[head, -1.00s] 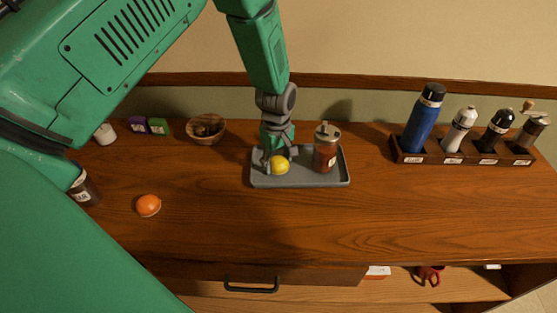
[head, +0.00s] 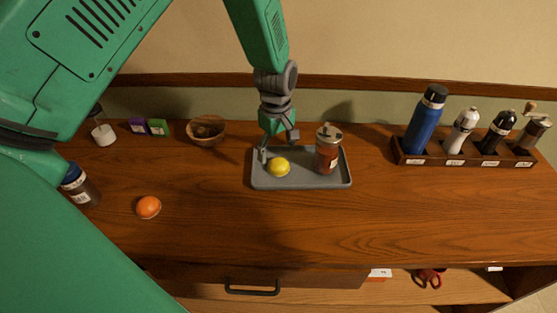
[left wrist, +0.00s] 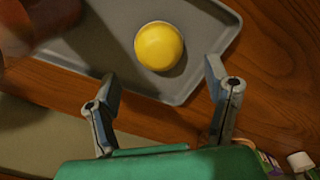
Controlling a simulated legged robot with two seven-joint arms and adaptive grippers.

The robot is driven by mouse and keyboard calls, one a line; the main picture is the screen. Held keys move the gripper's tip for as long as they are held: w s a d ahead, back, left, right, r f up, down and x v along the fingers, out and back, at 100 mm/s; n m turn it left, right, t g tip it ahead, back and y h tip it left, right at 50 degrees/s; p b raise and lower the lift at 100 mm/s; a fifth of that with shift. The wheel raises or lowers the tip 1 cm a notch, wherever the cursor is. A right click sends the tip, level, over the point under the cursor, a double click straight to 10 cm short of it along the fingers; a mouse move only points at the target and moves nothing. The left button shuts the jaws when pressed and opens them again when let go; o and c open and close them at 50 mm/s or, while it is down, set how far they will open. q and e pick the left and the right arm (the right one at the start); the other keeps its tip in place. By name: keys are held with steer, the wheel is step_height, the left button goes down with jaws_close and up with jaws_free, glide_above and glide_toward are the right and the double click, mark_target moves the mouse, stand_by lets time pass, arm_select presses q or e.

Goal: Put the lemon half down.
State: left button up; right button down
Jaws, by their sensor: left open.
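The yellow lemon half (head: 278,167) lies on the grey tray (head: 300,182), toward its left end. In the left wrist view the lemon half (left wrist: 159,46) shows its rounded yellow side, with bare tray (left wrist: 110,40) around it. My left gripper (head: 278,145) is above and just behind the lemon half. In the left wrist view its two fingers (left wrist: 160,85) are spread wide, with nothing between them and a gap to the lemon. My right gripper is not in view.
A brown-red jar (head: 327,152) with a metal lid stands on the tray, right of the lemon. A wooden bowl (head: 206,132) is at the back left, and an orange fruit (head: 148,207) at the front left. A bottle rack (head: 466,158) stands right; the front middle counter is clear.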

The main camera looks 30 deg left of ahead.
mark_target(277, 160)
arm_select(q)
step_height(277, 160, up, 7)
stand_by(0.3)
steer(key=shift+s+f, duration=0.1)
stand_by(0.4)
